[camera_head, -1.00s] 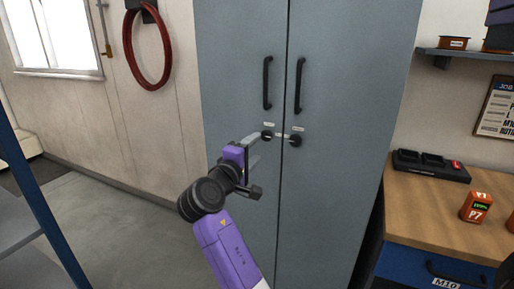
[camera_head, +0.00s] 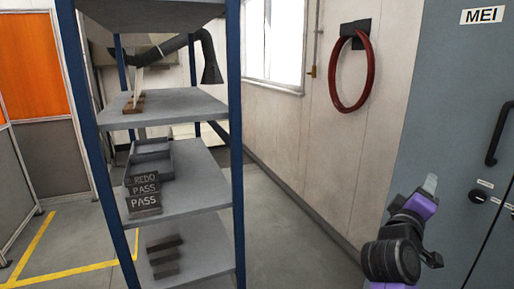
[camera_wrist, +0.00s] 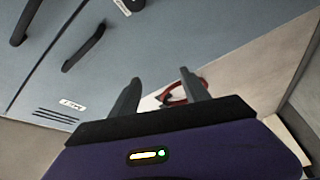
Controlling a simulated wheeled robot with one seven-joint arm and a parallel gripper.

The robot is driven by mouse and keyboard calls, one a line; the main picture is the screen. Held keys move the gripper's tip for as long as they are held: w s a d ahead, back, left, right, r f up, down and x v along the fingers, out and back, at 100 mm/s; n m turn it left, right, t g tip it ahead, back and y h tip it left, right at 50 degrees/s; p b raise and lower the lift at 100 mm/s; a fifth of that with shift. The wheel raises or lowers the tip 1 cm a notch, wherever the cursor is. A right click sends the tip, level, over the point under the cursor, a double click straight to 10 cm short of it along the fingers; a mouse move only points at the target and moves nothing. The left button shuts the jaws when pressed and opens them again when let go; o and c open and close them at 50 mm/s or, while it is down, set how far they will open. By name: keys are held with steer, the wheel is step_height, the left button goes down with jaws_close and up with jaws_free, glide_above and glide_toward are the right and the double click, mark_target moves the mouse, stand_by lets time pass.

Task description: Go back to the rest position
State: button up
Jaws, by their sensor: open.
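My gripper (camera_head: 433,222) is at the lower right of the head view, in front of the grey cabinet (camera_head: 440,120). In the wrist view my gripper (camera_wrist: 158,82) has its two dark fingers apart, with nothing held between them. The cabinet (camera_wrist: 150,50) also fills much of the wrist view, with its dark handles at upper left. My arm's lower part is cut off by the head view's bottom edge.
A shelf rack (camera_head: 195,105) with blue posts stands left of centre, holding bins labelled REDO and PASS (camera_head: 143,190). A red hose coil (camera_head: 338,88) hangs on the wall. Open floor (camera_head: 290,225) lies between rack and cabinet. An orange screen (camera_head: 35,50) stands at far left.

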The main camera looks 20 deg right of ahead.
steer(key=s+a+f+n+t+y, duration=0.1)
steer(key=s+a+f+t+y, duration=0.3)
steer(key=a, duration=0.4)
steer(key=s+a+f+t+y, duration=0.1)
steer(key=a+f+t+y, duration=0.1)
steer(key=a+f+y, duration=0.35)
steer(key=s+a+f+n+t+y, duration=0.1)
steer(key=s+a+f+t+y, duration=0.15)
steer(key=a+f, duration=0.45)
steer(key=s+a+f+m+g+y, duration=0.1)
steer(key=s+a, duration=0.3)
steer(key=s, duration=0.5)
steer(key=s+a+f+m+g+y, duration=0.1)
steer(key=s+a, duration=0.4)
steer(key=s, duration=0.5)
steer(key=s+a+f+m+g+y, duration=0.1)
steer(key=s+a+f+y, duration=0.2)
steer(key=s, duration=0.6)
steer(key=shift+s+a+m, duration=0.3)
steer(key=shift+a, duration=0.75)
